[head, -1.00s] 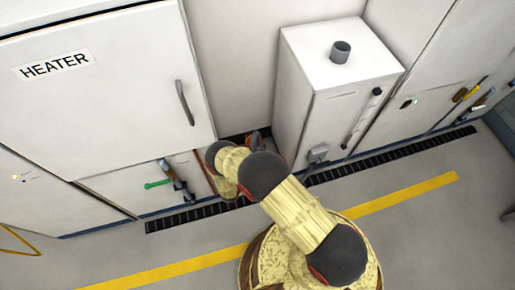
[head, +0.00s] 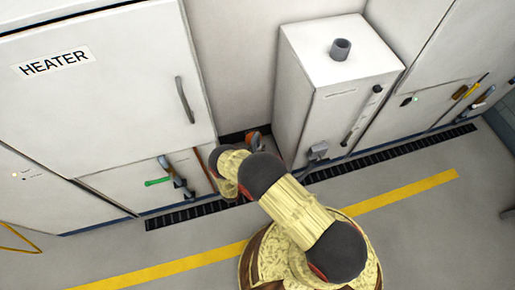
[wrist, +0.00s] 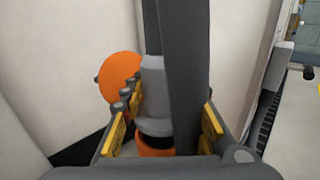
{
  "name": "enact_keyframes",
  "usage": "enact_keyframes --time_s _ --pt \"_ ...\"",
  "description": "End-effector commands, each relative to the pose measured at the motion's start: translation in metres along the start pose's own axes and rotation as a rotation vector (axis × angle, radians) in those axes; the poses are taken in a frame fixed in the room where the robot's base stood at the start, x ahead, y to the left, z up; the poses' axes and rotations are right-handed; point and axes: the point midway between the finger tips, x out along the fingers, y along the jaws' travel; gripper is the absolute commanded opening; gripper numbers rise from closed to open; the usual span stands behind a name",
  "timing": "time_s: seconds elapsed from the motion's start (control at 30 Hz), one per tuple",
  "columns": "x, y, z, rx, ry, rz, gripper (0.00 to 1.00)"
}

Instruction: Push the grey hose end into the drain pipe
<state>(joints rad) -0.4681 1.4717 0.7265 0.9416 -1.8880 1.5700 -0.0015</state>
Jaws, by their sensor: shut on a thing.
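The grey hose end (wrist: 154,92) stands nearly upright between the yellow-padded fingers of my gripper (wrist: 165,125) in the wrist view. My gripper is shut on it. Directly below its dark lower ring is an orange pipe rim (wrist: 155,146), which looks like the drain pipe. The hose end's lower edge is at or just over this rim; I cannot tell whether it is inside. A round orange disc (wrist: 118,77) stands behind and left of the hose end. In the head view my arm hides the hose end, and only a bit of orange (head: 253,137) shows beyond my wrist.
A white cabinet labelled HEATER (head: 110,95) stands on the left and a white box unit (head: 335,85) on the right, leaving a narrow gap. A dark floor grating (head: 375,160) runs along their front. A dark upright strip (wrist: 185,70) partly blocks the wrist view.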

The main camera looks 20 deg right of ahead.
Motion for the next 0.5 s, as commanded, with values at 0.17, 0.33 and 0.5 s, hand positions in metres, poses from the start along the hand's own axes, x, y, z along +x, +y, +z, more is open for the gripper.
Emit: enact_keyframes --time_s 0.17,0.33,0.5 --pt "0.0 0.0 -0.005 0.0 -0.001 0.0 0.0" --pt "0.0 0.0 -0.011 0.0 -0.001 0.0 0.0" --pt "0.0 0.0 -0.015 0.0 -0.001 0.0 0.0"
